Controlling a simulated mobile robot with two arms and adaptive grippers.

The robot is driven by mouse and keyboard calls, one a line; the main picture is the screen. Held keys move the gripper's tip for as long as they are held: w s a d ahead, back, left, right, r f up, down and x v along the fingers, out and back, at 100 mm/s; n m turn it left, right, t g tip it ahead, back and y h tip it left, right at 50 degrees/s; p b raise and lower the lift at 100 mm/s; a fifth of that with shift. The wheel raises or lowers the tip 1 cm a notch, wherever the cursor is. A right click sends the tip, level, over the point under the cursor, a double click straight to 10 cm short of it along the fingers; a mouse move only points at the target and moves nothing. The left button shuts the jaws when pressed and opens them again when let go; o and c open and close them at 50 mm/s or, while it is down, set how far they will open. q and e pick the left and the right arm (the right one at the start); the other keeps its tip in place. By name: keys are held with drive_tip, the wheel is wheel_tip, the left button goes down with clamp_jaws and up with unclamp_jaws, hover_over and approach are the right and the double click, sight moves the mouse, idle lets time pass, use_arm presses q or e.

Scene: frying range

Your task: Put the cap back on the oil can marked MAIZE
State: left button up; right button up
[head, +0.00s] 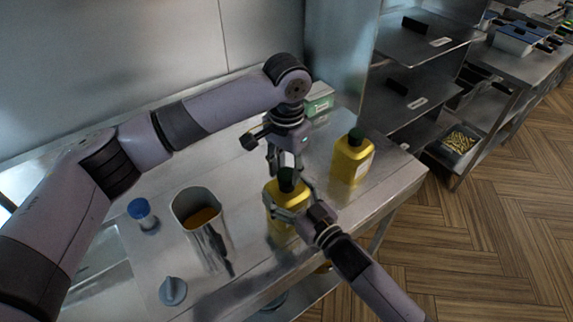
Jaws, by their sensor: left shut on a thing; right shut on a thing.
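A yellow oil can (279,189) stands near the front right of the steel table. My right gripper (290,205) is shut on its body from the front right. My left gripper (285,167) points down right above this can and is shut on a dark cap (287,178) at the can's mouth. I cannot tell whether the cap is seated or just above the neck. A second yellow can (351,160) with a dark green cap stands behind to the right. The lettering on both cans is too small or hidden to read.
A steel jug (207,240) with orange liquid stands left of the held can. A blue-topped jar (143,215) and a grey object (172,291) are farther left on the table (245,262). A green box (320,99) is at the back. Shelves (415,40) stand to the right.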

use_arm(q)
drive_tip(key=shift+f, duration=0.5)
idle(0.4)
